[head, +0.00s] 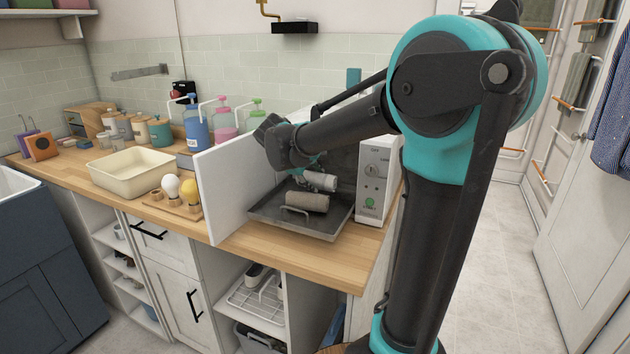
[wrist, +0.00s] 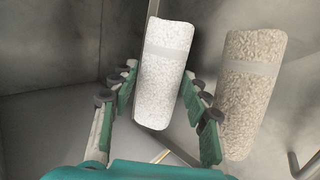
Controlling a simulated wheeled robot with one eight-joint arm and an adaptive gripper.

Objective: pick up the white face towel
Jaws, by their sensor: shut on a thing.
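The white face towel (head: 322,180) is a rolled white bundle with a pale band, seen at the metal tray (head: 325,224) in the head view. In the wrist view the towel (wrist: 163,75) lies between my gripper's fingers (wrist: 160,92). My gripper (head: 304,170) is shut on it, with one finger on each side; in the head view my arm partly hides the fingers. Whether the towel touches the tray is not clear.
A beige rolled towel (head: 305,201) lies close beside the white one. A raised white door panel (head: 228,195) stands left of the tray, and a white control panel (head: 372,180) with a dial stands at its right. A cream basin (head: 130,186) sits farther left on the counter.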

